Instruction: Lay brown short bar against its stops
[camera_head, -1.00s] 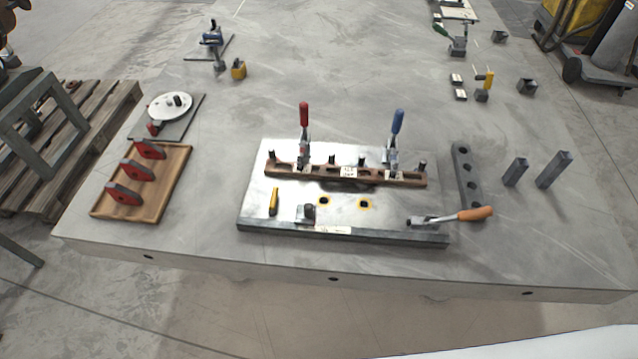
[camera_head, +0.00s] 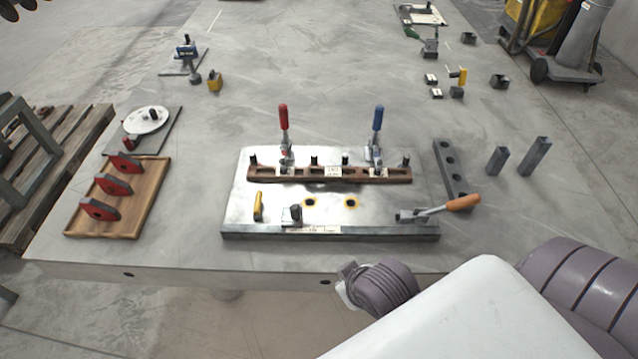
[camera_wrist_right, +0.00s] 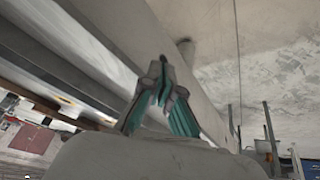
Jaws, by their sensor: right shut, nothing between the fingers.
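A brown bar with several holes (camera_head: 310,175) lies along the back of the metal fixture plate (camera_head: 275,215), in the head view. It is next to several dark upright pins and under a red-handled clamp (camera_head: 284,125) and a blue-handled clamp (camera_head: 376,128). Whether it touches the pins is too small to tell. No other brown bar shows. My right gripper (camera_wrist_right: 163,85) is shut and empty in the right wrist view, its teal-padded fingers together beside a pale beam-like edge. In the head view my right arm is low, in front of the table.
A wooden tray (camera_head: 147,207) with red parts is left. Bare table separates these.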

